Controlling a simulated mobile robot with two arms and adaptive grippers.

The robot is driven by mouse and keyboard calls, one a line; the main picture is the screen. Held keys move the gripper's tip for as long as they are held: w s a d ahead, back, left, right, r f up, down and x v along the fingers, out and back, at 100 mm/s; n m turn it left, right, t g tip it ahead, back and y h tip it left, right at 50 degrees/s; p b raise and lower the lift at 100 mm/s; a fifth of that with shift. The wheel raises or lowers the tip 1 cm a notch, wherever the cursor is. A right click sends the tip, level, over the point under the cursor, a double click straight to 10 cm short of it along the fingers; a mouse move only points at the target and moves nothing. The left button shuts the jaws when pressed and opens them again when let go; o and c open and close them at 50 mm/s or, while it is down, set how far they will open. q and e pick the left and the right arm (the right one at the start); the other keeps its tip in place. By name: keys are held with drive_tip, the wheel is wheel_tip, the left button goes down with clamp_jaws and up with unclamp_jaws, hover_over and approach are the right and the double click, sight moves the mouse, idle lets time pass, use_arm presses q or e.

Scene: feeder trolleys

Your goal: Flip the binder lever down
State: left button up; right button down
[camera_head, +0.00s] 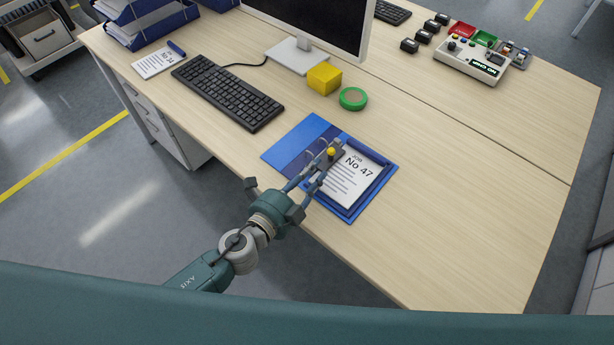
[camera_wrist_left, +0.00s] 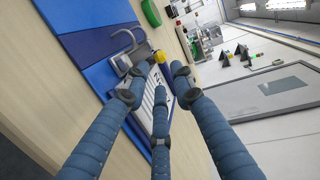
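The blue binder (camera_head: 290,148) lies open on the desk, with a sheet marked "No 47" (camera_head: 358,172) on its right half. Its lever has a yellow knob (camera_head: 331,152) beside the metal rings. The wrist view shows the curved metal ring (camera_wrist_left: 122,42) and the yellow knob (camera_wrist_left: 160,57). My left gripper (camera_head: 322,168) reaches over the binder, its fingers spread and its tips close to the knob. I cannot tell whether they touch it. The fingers partly hide the lever's arm and the sheet. My right gripper is not in view.
A keyboard (camera_head: 228,92), monitor (camera_head: 310,22), yellow cube (camera_head: 324,78) and green tape roll (camera_head: 353,98) stand behind the binder. A control box (camera_head: 470,62) and small black blocks are at the back right. The desk right of the binder is clear.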

use_arm(q)
drive_tip(key=shift+v, duration=1.4)
drive_tip(key=shift+w, duration=0.1)
